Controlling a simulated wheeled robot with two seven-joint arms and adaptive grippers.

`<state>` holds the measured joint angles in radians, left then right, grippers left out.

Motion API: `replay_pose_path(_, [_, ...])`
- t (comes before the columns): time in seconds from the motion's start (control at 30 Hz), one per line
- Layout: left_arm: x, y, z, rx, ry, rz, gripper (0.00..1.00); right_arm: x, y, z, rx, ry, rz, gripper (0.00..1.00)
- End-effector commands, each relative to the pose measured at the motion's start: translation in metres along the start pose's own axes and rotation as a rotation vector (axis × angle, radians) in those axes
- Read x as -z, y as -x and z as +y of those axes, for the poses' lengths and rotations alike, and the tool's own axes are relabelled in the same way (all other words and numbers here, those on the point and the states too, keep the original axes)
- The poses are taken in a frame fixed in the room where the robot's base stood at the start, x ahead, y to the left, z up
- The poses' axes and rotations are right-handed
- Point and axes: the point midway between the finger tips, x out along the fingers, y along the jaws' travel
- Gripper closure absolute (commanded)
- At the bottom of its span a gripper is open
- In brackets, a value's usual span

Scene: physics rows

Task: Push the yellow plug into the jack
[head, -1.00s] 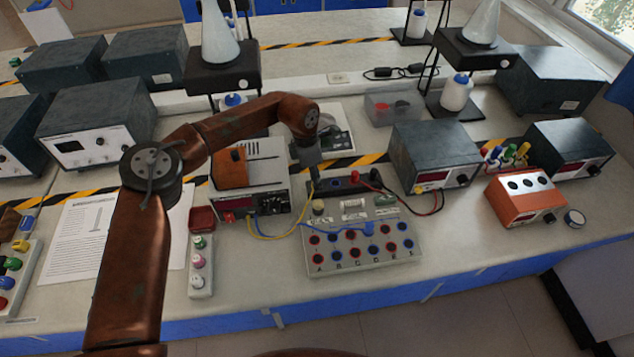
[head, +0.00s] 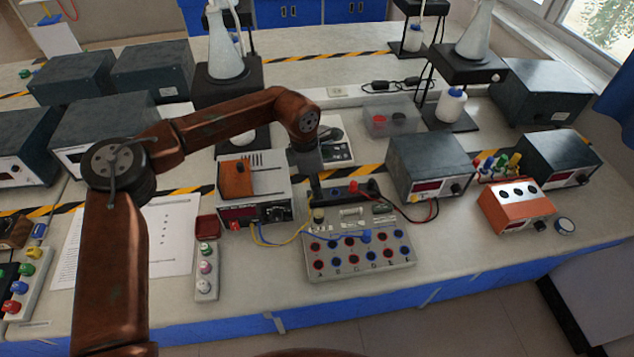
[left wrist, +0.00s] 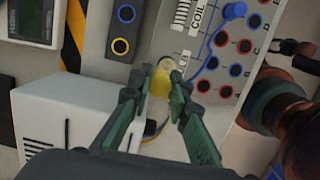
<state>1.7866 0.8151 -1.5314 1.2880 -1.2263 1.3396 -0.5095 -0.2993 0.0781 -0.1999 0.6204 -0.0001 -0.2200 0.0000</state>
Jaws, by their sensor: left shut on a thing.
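My left gripper (head: 317,198) points down over the back left corner of the grey jack board (head: 325,268). In the left wrist view its green fingers (left wrist: 160,95) are closed on the sides of the yellow plug (left wrist: 159,82). The plug's tip lies by a pale round part (left wrist: 166,63) at the board's edge. I cannot tell whether the tip touches or enters a jack. Red-ringed and blue-ringed jacks (left wrist: 245,46) fill the board, and a blue plug (left wrist: 234,10) sits among them. My right gripper is not in view.
A power supply with an orange block (head: 236,181) stands left of the board, with yellow and blue leads (head: 280,243) running to the right. A black terminal strip (head: 345,191) lies behind the board. A meter box (head: 432,165) stands at the right.

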Motion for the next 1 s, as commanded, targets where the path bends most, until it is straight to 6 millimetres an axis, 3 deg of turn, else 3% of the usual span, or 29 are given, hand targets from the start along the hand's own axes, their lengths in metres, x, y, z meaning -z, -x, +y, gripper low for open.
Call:
replay_pose_path(0.1, [0.003,0.014,-0.026,0.0,-0.003,-0.001,1.0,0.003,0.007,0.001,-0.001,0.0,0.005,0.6])
replay_pose_path(0.3, [0.006,0.025,-0.052,0.001,0.0,-0.001,1.0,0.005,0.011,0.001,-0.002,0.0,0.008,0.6])
replay_pose_path(1.0, [0.004,0.026,-0.065,0.013,-0.068,0.0,1.0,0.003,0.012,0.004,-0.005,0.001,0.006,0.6])
